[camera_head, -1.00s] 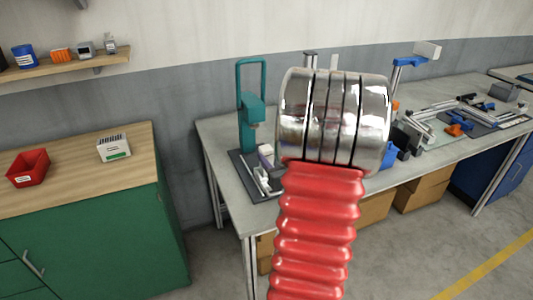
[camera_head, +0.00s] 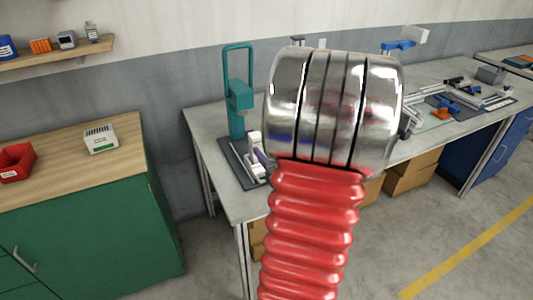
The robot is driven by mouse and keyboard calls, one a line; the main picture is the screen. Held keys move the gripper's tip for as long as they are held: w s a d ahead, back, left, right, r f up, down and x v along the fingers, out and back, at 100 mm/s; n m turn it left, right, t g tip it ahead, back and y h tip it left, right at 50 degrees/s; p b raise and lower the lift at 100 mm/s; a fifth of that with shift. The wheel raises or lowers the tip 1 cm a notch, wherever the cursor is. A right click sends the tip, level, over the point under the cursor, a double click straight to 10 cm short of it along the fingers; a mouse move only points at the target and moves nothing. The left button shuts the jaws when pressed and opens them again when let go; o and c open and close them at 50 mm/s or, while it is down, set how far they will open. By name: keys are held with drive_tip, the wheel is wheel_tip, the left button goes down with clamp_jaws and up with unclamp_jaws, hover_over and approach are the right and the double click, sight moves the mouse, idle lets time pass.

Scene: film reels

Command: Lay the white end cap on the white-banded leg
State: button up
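My arm, a red ribbed sleeve with a shiny metal joint, fills the middle of the head view. My gripper is not visible in this view. I cannot make out the white end cap or the white-banded leg. On the grey workbench (camera_head: 221,193), a frame of light metal bars (camera_head: 487,97) lies at the right on a dark mat. The metal joint hides the middle of the bench.
A teal press (camera_head: 237,95) stands at the bench's left end on a dark base. A green cabinet (camera_head: 95,235) at the left carries a red bin (camera_head: 15,163) and a white box (camera_head: 100,138). Cardboard boxes (camera_head: 412,170) sit below the bench. Grey floor is open at lower right.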

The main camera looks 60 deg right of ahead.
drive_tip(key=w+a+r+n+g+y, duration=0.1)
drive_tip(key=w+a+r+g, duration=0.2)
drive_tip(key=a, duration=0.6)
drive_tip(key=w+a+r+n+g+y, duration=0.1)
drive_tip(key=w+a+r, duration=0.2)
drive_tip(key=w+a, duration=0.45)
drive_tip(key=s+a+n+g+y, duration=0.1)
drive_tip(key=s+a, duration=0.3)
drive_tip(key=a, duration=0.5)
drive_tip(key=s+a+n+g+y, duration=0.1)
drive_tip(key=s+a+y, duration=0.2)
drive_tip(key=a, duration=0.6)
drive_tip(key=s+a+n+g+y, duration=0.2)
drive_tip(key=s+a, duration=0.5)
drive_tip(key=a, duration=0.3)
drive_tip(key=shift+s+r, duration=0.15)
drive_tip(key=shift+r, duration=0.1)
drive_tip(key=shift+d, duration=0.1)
